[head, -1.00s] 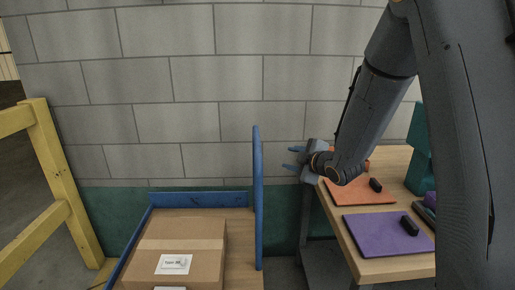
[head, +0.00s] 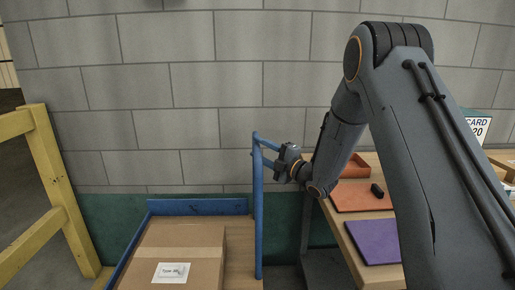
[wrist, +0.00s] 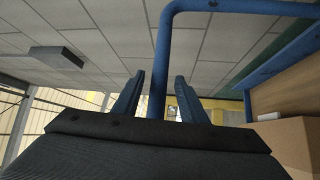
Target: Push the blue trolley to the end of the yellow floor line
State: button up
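The blue trolley (head: 258,225) stands against the wall, its upright handle on the right side and a large cardboard box (head: 180,250) on its deck. My gripper (head: 264,153) is at the upper part of the handle, reaching it from the right. In the wrist view the blue handle bar (wrist: 163,45) runs between the two fingers of my gripper (wrist: 159,88). The fingers stand apart with a visible gap on each side of the bar. The yellow floor line does not show in either view.
A yellow railing (head: 50,190) stands left of the trolley. A wooden table (head: 365,270) with an orange mat (head: 358,198), a purple mat (head: 376,243) and an orange tray (head: 355,166) is close on the right. A grey block wall (head: 225,70) rises behind.

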jog(key=shift+w+a+r, duration=0.1)
jog(key=shift+w+a, duration=0.35)
grip_shut()
jog(key=shift+a, duration=0.1)
